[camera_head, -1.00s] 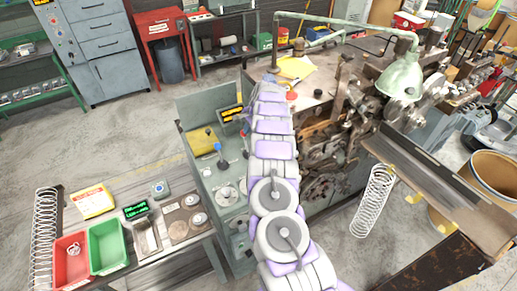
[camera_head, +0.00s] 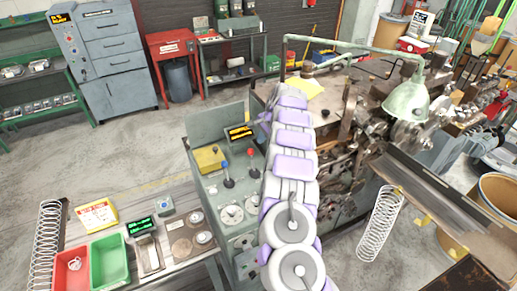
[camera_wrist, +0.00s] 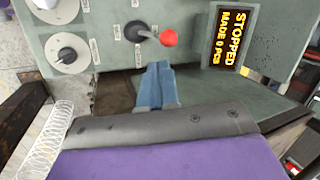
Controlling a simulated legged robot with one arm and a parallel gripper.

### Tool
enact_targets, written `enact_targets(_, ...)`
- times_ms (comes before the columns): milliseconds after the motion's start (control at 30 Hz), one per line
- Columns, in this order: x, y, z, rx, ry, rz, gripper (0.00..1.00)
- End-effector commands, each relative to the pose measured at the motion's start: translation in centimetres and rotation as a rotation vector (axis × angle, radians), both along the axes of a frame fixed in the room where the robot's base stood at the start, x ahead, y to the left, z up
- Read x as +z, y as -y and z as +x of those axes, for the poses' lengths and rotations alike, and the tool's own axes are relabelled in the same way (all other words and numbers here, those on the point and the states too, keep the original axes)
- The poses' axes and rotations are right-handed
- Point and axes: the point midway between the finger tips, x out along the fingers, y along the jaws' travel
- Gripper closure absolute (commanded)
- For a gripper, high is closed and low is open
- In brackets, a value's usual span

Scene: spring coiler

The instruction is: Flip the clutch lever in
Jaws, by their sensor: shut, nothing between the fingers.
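The grey control panel (camera_head: 208,200) carries a lever with a red knob (camera_head: 250,152) and a lever with a blue knob (camera_head: 224,165). I cannot read which one is labelled as the clutch. In the wrist view the red-knob lever (camera_wrist: 167,38) leans to the right from its slotted plate. My gripper (camera_wrist: 155,68) has its blue fingers together and empty, just below this lever in the picture and apparently apart from it. In the head view the fingers are hidden at the far end of my arm. The display (camera_wrist: 233,37) reads STOPPED, MADE 0 PCS.
Dials (camera_wrist: 67,53) sit left of the lever in the wrist view. The coiler machine (camera_head: 345,160) and green lamp (camera_head: 407,101) stand right of my arm. A bench with a green bin (camera_head: 109,262) and a red bin (camera_head: 70,270) is at the lower left.

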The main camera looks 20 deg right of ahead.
Motion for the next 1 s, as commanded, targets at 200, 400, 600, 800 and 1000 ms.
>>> enact_targets(200, 3.0, 0.6, -0.6, -0.001, 0.002, 0.001, 1.00)
enact_targets(400, 3.6, 0.6, -0.6, 0.000, -0.001, 0.001, 1.00)
enact_targets(600, 3.7, 0.4, -0.7, 0.000, -0.001, 0.000, 1.00)
enact_targets(800, 3.7, 0.5, -0.7, 0.000, -0.001, 0.001, 1.00)
enact_targets(1000, 4.0, -0.5, -1.0, 0.030, 0.000, 0.007, 1.00)
